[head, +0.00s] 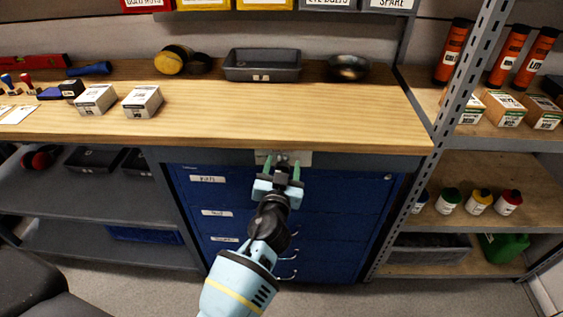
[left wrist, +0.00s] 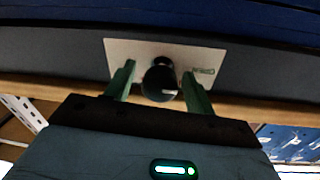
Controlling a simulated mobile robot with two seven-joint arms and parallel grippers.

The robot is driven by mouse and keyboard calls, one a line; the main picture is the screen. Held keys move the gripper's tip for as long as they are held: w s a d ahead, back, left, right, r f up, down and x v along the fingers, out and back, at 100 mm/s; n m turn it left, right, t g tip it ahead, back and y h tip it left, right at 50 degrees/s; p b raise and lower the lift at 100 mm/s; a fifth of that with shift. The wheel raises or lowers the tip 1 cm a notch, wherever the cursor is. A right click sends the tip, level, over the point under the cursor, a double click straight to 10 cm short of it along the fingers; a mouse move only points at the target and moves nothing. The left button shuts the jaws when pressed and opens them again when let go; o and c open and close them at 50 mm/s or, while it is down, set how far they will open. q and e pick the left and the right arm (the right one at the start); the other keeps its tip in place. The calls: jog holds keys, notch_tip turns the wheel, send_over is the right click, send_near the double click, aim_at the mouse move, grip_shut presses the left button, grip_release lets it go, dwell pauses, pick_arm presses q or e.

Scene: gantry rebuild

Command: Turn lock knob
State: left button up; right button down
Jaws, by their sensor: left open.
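The lock knob (left wrist: 160,80) is a round black knob on a pale metal plate (left wrist: 120,49), which is fixed to the grey rail under the worktop. The plate also shows in the head view (head: 302,158), where my gripper mostly covers the knob. My left gripper (head: 284,170) is open, its green fingers pointing at the plate. In the left wrist view its two fingertips (left wrist: 158,82) stand on either side of the knob, with a gap visible on each side. I cannot tell how near the fingertips are to the plate. My right gripper is not in view.
The blue drawer cabinet (head: 340,222) with labelled drawers is below the knob. The wooden worktop (head: 300,117) overhangs it, with a grey tray (head: 262,66), a bowl (head: 348,68) and white boxes (head: 142,101) on top. A metal shelf post (head: 450,110) stands to the right.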

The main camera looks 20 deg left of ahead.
pick_arm(q)
jog(key=shift+c, duration=0.2)
jog(key=c, duration=0.9)
jog(key=shift+m, duration=0.3)
jog(key=m, duration=0.3)
jog(key=shift+r+m, duration=0.1)
jog(key=shift+m, duration=0.2)
jog(key=m+p, duration=0.1)
jog(key=m, duration=0.3)
jog(key=shift+d+g, duration=0.1)
jog(key=shift+g, duration=0.2)
jog(key=m+p, duration=0.1)
jog(key=m, duration=0.4)
jog(key=shift+f+m+y+p, duration=0.2)
jog(key=shift+m+y+p, duration=0.35)
jog(key=shift+m, duration=1.35)
